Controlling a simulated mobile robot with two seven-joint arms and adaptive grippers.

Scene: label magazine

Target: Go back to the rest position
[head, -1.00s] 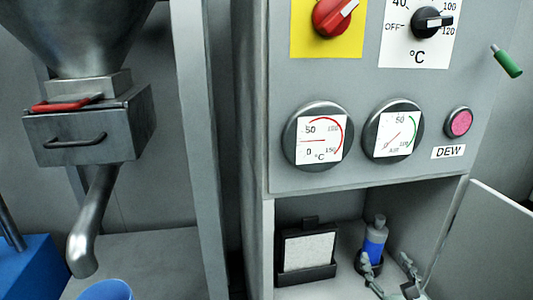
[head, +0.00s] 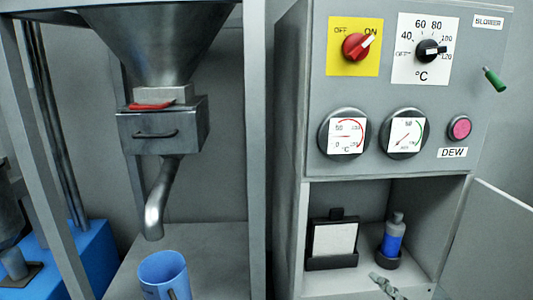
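Only a grey fingertip part of my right gripper (head: 387,286) shows at the bottom edge of the head view. It is in front of the open lower compartment of the grey cabinet (head: 289,150). The rest of this gripper is cut off by the frame, so I cannot tell whether it is open or shut. I see nothing held at the visible part. My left gripper is not in view.
In the compartment stand a dark holder with a white panel (head: 334,239) and a blue bottle (head: 393,238). An open door (head: 490,245) juts out at right. A blue mug (head: 163,270) stands below the hopper spout (head: 157,200). A green-handled lever (head: 494,79) sticks out at upper right.

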